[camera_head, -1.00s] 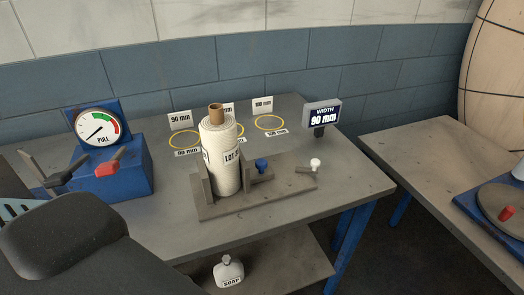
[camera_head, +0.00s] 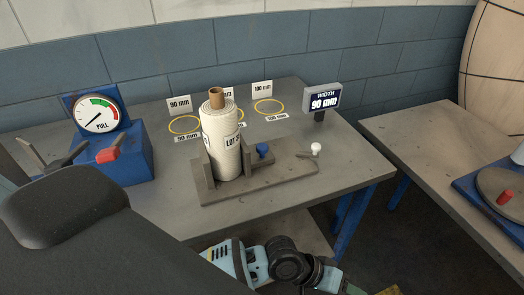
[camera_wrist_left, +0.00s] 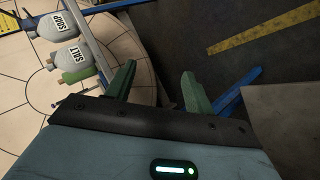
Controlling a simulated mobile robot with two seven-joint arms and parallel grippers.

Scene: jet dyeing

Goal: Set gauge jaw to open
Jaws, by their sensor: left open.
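The width gauge is a grey base plate (camera_head: 230,190) on the table in the head view. An upright white roll labelled LOT (camera_head: 222,145) stands between its grey blocks. A blue knob (camera_head: 262,150) sits right of the roll, and a lever with a white knob (camera_head: 316,148) is at the plate's right end. The display (camera_head: 322,98) reads WIDTH 90 mm. My left gripper (camera_wrist_left: 160,80) is open and empty in the left wrist view, its green fingers over the floor. Its arm shows low in the head view, below and in front of the gauge. My right gripper is not in view.
A blue pull gauge (camera_head: 97,115) with a red-tipped lever stands at the table's left. Yellow rings and width cards lie behind the roll. A second table (camera_head: 430,150) stands right. Bottles labelled SOAP (camera_wrist_left: 62,25) and SALT (camera_wrist_left: 68,57) show in the wrist view.

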